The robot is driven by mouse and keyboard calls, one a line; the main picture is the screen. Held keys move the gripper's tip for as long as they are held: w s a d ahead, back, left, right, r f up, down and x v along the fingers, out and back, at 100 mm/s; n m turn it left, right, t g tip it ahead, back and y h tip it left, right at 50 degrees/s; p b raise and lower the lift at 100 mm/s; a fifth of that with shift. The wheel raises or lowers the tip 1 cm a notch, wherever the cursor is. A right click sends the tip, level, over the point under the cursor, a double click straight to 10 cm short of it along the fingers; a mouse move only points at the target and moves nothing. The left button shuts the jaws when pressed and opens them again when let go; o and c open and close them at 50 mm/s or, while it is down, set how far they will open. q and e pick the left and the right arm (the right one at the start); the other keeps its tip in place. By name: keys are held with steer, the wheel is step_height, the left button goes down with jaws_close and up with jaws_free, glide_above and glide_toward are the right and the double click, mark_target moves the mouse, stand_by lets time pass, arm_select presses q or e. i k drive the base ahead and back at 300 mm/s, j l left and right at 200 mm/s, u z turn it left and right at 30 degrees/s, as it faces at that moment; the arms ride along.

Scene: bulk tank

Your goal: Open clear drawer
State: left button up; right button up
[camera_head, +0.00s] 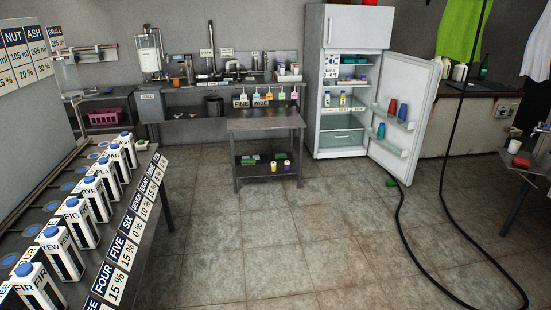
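The white fridge (317,70) stands at the back, right of the middle, with its main door (405,85) swung open to the right. A clear drawer (342,137) sits at the bottom of the fridge compartment, under the shelves. It looks pushed in, though it is small in the view. Neither of my grippers is in view.
A small metal table (265,122) stands left of the fridge. A long table of labelled cartons (78,222) runs along the left. The middle floor is clear.

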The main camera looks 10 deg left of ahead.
mark_target(359, 133)
steer(key=i+j, duration=0.25)
steer(key=i, duration=0.25)
steer(key=i+j+u, duration=0.1)
steer(key=i+j, duration=0.15)
steer(key=i, duration=0.25)
steer(key=i+j, duration=0.25)
steer(key=i, duration=0.3)
steer(key=i+j, duration=0.2)
steer(key=i, duration=0.3)
steer(key=i+j+u, duration=0.1)
steer(key=i+j, duration=0.15)
steer(key=i, duration=0.25)
steer(key=i+j, duration=0.15)
steer(key=i, duration=0.4)
steer(key=j+u, duration=0.05)
